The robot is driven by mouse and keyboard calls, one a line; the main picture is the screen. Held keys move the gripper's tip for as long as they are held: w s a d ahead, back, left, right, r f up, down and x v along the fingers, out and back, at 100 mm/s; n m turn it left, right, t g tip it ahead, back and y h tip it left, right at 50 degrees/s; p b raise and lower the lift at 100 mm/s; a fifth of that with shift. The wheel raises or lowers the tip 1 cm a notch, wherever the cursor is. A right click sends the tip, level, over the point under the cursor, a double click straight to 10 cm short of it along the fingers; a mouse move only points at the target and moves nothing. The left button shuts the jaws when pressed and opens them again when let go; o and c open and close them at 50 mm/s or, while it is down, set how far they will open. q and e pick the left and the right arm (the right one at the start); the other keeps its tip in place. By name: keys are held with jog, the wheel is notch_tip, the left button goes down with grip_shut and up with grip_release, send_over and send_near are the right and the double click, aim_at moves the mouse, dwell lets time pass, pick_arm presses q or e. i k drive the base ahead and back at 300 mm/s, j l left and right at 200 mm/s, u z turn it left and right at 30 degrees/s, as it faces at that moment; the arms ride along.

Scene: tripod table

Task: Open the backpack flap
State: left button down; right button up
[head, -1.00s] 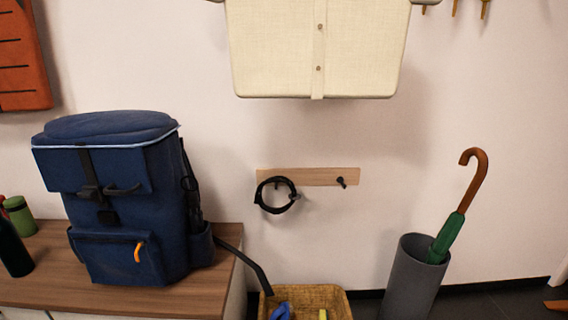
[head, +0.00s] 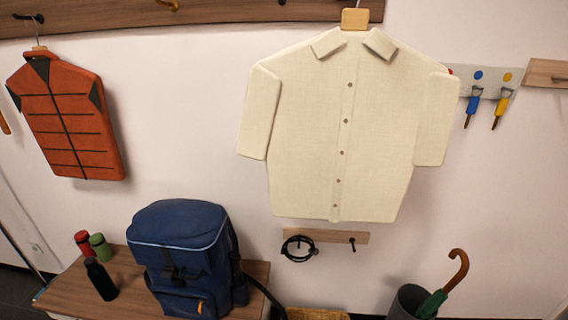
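A blue backpack (head: 183,262) stands upright on a wooden bench top at the lower left of the head view. Its flap (head: 176,258) hangs down over the front and looks closed, with a dark strap and buckle on it. Neither of my grippers shows in the head view.
The bench (head: 122,284) also holds a black bottle (head: 101,280), a green bottle (head: 100,246) and a red bottle (head: 83,243), left of the backpack. A cream shirt (head: 318,130) and an orange vest (head: 72,120) hang above. An umbrella stand (head: 405,304) is at lower right.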

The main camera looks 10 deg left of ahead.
aim_at(178, 233)
jog(key=u, duration=1.25)
